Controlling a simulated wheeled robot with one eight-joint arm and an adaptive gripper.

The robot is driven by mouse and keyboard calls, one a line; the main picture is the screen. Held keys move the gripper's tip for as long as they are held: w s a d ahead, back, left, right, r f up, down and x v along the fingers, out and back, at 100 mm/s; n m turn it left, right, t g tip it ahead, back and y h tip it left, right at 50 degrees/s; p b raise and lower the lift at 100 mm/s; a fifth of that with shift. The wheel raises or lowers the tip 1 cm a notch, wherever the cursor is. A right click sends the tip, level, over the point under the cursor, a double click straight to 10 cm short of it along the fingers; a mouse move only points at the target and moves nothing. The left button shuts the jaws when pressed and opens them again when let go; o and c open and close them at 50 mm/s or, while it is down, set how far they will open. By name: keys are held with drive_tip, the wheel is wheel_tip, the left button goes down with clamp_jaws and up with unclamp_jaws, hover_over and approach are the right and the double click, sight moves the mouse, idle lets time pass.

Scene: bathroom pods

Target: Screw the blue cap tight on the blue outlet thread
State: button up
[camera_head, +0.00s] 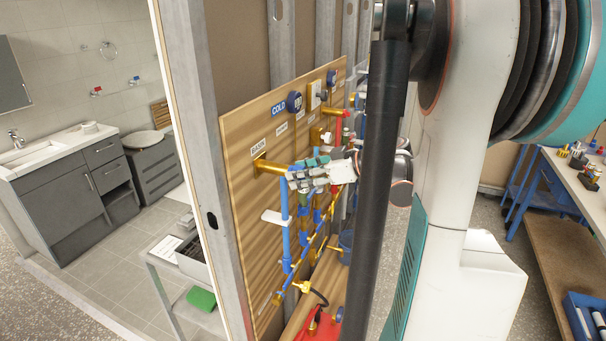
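A wooden plumbing panel (240,135) with blue pipes (286,235) and brass fittings stands in the middle of the camera_head view. My gripper (293,180) is in front of the panel, its grey fingers pointing left, close to the top of a blue vertical pipe and a brass stub (270,166) by the BASIN label. The fingers are small and overlap the pipework, so I cannot tell if they are open or shut, or if they hold anything. I cannot make out the blue cap or the blue outlet thread for certain; the gripper and pipes may hide them.
A dark blue round fitting (294,102) sits by the COLD label (279,109). A metal stud frame (196,150) edges the panel. A red container (322,327) stands below. A bench (575,190) is at right, a grey vanity (70,190) at left.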

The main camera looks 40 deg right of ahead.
clamp_jaws()
drive_tip(key=shift+f+m+y+b, duration=0.1)
drive_tip(key=shift+m+y+b, duration=0.25)
drive_tip(key=shift+m+y, duration=0.3)
drive_tip(key=shift+m+g+y, duration=0.25)
drive_tip(key=shift+m+g, duration=0.05)
drive_tip(key=shift+m, duration=0.25)
drive_tip(key=shift+m+y+b, duration=0.4)
drive_tip(key=shift+m+b, duration=0.15)
drive_tip(key=shift+m, duration=0.05)
drive_tip(key=shift+m+y+b, duration=0.3)
drive_tip(key=shift+m+y, duration=0.1)
drive_tip(key=shift+m, duration=0.2)
